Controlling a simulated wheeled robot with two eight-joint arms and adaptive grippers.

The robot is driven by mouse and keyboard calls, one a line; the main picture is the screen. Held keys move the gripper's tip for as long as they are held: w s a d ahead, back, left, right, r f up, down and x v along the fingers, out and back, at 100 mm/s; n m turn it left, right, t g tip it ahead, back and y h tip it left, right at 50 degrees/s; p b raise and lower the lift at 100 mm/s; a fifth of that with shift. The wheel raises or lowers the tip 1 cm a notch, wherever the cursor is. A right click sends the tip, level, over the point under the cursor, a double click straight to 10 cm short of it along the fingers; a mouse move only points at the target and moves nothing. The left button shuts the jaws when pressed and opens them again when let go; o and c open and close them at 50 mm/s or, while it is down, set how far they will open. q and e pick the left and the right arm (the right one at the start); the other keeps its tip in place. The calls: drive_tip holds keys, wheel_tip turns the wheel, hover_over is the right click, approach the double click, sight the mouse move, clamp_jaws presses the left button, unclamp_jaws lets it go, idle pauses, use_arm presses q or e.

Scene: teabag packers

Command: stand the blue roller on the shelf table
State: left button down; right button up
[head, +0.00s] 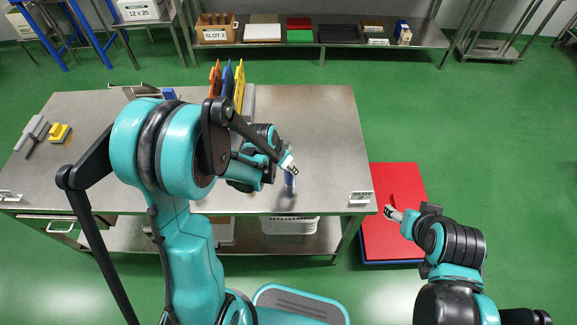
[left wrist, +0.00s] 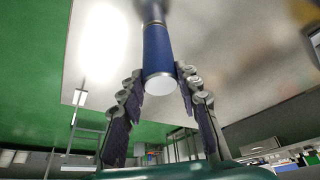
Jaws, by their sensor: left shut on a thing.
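The blue roller (left wrist: 160,55) is a dark blue cylinder with pale metal ends, between the fingers of my left gripper (left wrist: 160,85) in the left wrist view. In the head view my left gripper (head: 290,165) is over the right half of the steel table (head: 325,125), shut on the roller (head: 290,184). The roller shows as a small blue piece below the fingertips, roughly upright; I cannot tell whether it touches the tabletop. My right gripper (head: 392,212) is right of the table's front corner, near the red platform; its finger opening is too small to tell.
Orange, blue and yellow boards (head: 239,85) stand at the table's back. A yellow block (head: 59,133) lies at the left. A small label stand (head: 361,198) is at the front right corner. A red platform (head: 395,190) is on the floor. The table's right half looks mostly clear.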

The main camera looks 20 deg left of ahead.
use_arm(q)
drive_tip(key=shift+f, duration=0.25)
drive_tip(key=c, duration=1.1)
unclamp_jaws()
drive_tip(key=shift+r, duration=0.1)
drive_tip(key=shift+r, duration=0.1)
drive_tip(key=shift+r, duration=0.25)
drive_tip(key=s+a+r+n+t+y+p, duration=0.1)
drive_tip(key=s+r+n+p, duration=0.1)
drive_tip(key=s+r, duration=0.6)
drive_tip(key=s+a+r+n+t+y+p, duration=0.1)
drive_tip(key=s+r+n+t+p, duration=0.1)
drive_tip(key=s+r, duration=0.6)
wheel_tip(320, 180, up, 4)
drive_tip(key=shift+s+a+r+n, duration=0.1)
drive_tip(key=shift+s+a+n, duration=0.15)
drive_tip(key=shift+n, duration=0.65)
